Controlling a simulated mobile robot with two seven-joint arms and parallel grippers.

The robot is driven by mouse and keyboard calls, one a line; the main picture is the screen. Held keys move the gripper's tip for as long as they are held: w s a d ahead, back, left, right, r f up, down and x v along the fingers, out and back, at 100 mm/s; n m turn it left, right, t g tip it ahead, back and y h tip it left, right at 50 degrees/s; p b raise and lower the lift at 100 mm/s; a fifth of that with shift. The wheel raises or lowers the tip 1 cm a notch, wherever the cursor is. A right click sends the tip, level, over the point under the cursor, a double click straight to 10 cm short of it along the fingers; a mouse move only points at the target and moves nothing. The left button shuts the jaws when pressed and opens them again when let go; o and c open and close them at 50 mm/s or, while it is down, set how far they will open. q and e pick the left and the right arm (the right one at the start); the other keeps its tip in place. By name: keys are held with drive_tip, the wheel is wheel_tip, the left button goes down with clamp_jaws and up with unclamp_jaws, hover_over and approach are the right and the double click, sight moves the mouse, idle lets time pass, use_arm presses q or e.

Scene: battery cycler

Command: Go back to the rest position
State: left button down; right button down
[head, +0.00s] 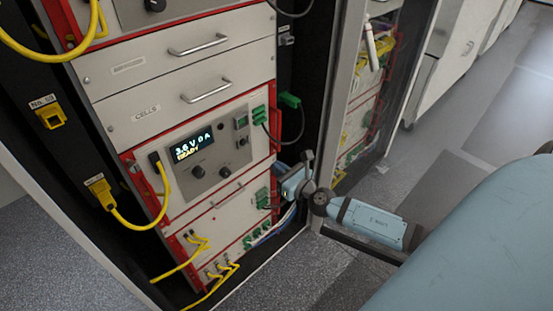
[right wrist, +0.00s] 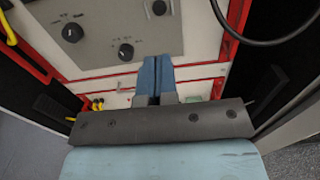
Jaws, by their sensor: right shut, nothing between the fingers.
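My right gripper (head: 284,177) is in front of the lower right part of the rack, near the edge of the cycler panel. I cannot tell whether the fingertips touch the rack. My left gripper is not in view.
Yellow cables (head: 165,200) hang at the rack's left. Green connectors (head: 259,115) with dark cables sit at its right edge, close to my gripper. An open glazed door (head: 365,100) stands right of the rack. Grey floor (head: 470,110) is clear farther right.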

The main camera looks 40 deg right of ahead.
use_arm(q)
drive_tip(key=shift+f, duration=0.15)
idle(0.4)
